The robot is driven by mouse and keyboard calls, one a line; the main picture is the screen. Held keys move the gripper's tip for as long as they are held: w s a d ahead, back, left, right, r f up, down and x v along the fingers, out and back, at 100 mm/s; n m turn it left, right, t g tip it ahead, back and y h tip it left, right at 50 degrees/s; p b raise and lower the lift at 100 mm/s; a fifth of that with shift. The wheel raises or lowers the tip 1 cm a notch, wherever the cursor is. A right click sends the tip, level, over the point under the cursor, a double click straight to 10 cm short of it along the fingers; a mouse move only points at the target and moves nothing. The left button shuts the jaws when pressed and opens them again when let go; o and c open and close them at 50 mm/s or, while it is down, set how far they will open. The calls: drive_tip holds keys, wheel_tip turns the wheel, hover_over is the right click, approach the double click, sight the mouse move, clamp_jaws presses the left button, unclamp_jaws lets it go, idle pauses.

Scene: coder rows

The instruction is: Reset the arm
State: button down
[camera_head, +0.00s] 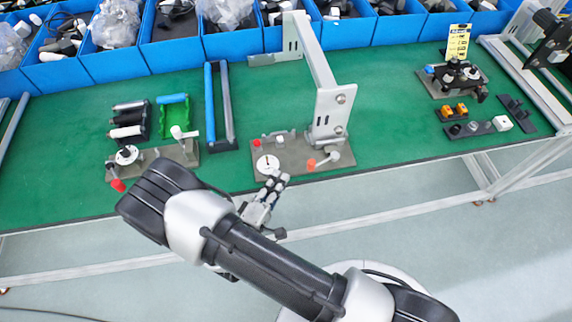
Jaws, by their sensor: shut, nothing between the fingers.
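My gripper (268,192) shows in the head view at the front edge of the green workbench (380,85). Its fingers look shut and nothing is held. It is just in front of a grey fixture plate (290,150) with a white dial (267,163), a red knob (257,143) and an orange knob (311,164). My arm folds across the lower middle of the view and hides part of the bench's front edge. I cannot tell whether the fingers touch anything.
A second fixture (150,160) with a white dial stands left, a red knob (118,185) near the edge. A grey upright bracket (328,95) rises behind the middle plate. Blue bins (170,53) line the back. A black fixture (452,82) stands right. Open floor (470,270) lies lower right.

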drive_tip(key=s+d+r+m+g+h, duration=0.25)
drive_tip(key=d+r+m+g, duration=0.25)
drive_tip(key=d+r+g, duration=0.3)
drive_tip(key=s+d+r+m+g+h, duration=0.25)
drive_tip(key=d+r+m+g, duration=0.3)
drive_tip(key=d+r, duration=0.3)
drive_tip(key=s+d+r+m+t+y, duration=0.1)
drive_tip(key=s+d+r+m+y, duration=0.2)
drive_tip(key=s+r+y, duration=0.7)
drive_tip(key=shift+r+y, duration=1)
drive_tip(key=shift+r, duration=0.95)
drive_tip(key=shift+t, duration=0.25)
